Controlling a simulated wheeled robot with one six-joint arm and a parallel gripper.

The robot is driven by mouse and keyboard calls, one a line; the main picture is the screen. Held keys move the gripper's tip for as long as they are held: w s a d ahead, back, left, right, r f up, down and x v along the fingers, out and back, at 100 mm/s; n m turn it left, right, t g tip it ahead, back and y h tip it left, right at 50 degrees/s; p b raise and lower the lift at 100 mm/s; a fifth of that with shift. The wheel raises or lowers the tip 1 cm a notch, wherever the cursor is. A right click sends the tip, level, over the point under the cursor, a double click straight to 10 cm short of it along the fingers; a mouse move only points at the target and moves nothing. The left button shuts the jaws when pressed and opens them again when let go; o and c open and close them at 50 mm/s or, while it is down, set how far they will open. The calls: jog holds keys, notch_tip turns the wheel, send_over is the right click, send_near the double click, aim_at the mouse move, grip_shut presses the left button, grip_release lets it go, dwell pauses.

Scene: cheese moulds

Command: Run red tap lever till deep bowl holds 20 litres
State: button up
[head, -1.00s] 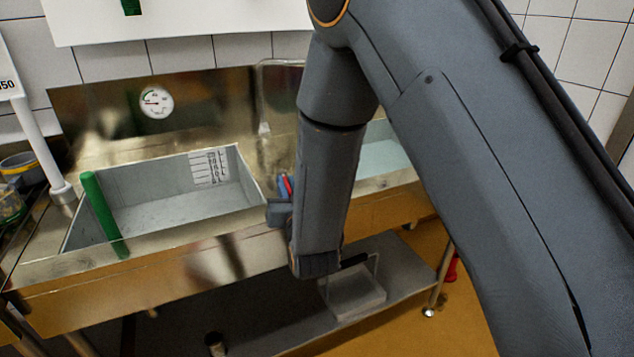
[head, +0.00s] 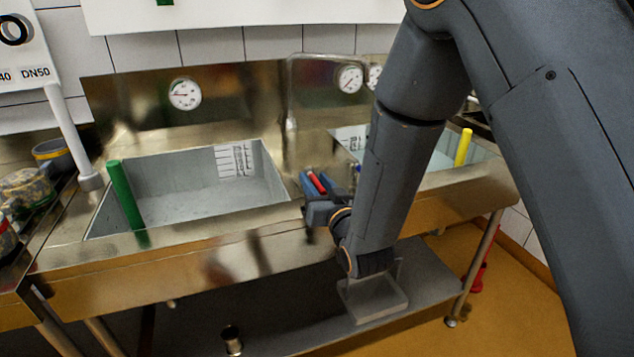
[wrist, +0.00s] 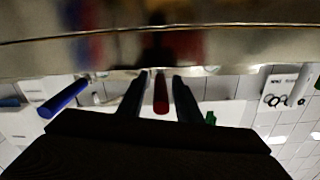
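The red tap lever (head: 316,183) stands at the front of the sink unit between its two basins. It also shows in the wrist view (wrist: 161,92), between my two fingers. My gripper (head: 313,192) reaches up around it from the front; in the wrist view the gripper (wrist: 158,90) appears open, with a gap beside the lever. The left basin (head: 185,232) has a grey interior and a marked scale (head: 234,160) on its back wall. Its water level is unclear. The right basin (head: 485,160) also has a scale and is partly hidden by my arm. Which is the deep bowl, I cannot tell.
A bent pipe (head: 290,90) rises behind. Dial gauges (head: 185,94) sit on the backsplash. A shelf (head: 270,325) lies below.

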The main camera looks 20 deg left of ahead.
jog(key=b+v, duration=0.1)
jog(key=v, duration=0.7)
jog(key=shift+b, duration=0.3)
jog(key=shift+r, duration=0.1)
dwell(1.5)
